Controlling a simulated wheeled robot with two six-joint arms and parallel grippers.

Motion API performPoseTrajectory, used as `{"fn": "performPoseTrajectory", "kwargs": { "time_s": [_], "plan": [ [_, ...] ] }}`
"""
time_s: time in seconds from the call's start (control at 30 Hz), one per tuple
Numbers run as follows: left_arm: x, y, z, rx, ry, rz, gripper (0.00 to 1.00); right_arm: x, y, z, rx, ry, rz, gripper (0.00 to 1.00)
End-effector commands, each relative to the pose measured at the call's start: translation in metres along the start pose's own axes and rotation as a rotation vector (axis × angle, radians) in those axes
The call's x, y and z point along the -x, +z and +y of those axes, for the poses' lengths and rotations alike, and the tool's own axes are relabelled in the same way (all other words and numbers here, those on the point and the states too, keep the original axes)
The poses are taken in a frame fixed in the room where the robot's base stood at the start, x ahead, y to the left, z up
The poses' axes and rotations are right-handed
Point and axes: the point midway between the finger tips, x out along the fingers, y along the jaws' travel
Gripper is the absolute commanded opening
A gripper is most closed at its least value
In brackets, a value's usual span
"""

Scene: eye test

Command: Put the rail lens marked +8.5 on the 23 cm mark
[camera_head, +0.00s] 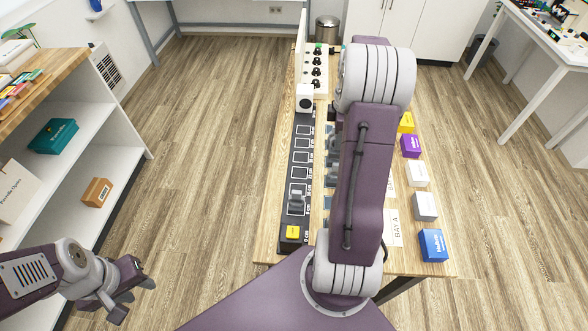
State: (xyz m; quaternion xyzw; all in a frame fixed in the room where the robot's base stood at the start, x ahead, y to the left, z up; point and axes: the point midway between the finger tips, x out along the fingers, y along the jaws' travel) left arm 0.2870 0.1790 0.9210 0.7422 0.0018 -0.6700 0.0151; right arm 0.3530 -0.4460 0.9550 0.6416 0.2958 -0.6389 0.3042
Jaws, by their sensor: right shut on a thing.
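The black rail (287,217) runs lengthwise along the left side of the wooden table, with several white-outlined squares and small cm labels. The 23 cm label is too small to make out. A yellow block (292,232) sits at its near end, by the 0 cm label. A grey holder (296,201) stands on the rail just beyond it. Grey pieces (331,180) stand in a column right of the rail, partly hidden by my right arm. No +8.5 marking is readable. My left gripper (134,299) is open and empty, left of the table above the floor. My right gripper is hidden behind its arm.
A white block with a black disc (304,98) is at the rail's far end, near a panel with black knobs (317,72). Coloured boxes, including a blue one (433,245), line the table's right side. A shelf (110,112) stands left; floor between is clear.

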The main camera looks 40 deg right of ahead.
Motion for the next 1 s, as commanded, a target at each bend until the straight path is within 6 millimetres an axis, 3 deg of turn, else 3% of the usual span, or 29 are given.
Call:
{"fn": "performPoseTrajectory", "kwargs": {
  "time_s": [0.23, 0.5, 0.7, 0.87, 1.0],
  "plan": [
    [0.0, 0.0, 0.0, 0.0, 0.0, 0.0, 0.36, -0.009, -0.005, -0.002, -0.003, -0.015, 0.001, 0.0],
    [-0.001, 0.0, 0.0, 0.0, 0.0, 0.0, 0.36, -0.052, -0.077, 0.0, 0.002, -0.016, 0.0, 0.0],
    [0.0, 0.0, 0.0, 0.0, 0.0, 0.0, 0.36, -0.072, -0.111, 0.002, -0.003, -0.015, 0.0, 0.0],
    [0.0, 0.0, 0.0, 0.0, 0.0, 0.0, 0.36, -0.075, -0.116, 0.003, -0.006, -0.013, 0.001, 0.0],
    [-0.002, 0.0, 0.0, 0.0, 0.0, 0.0, 0.36, -0.099, -0.115, 0.001, -0.006, -0.017, 0.0, 0.0]
  ]
}}
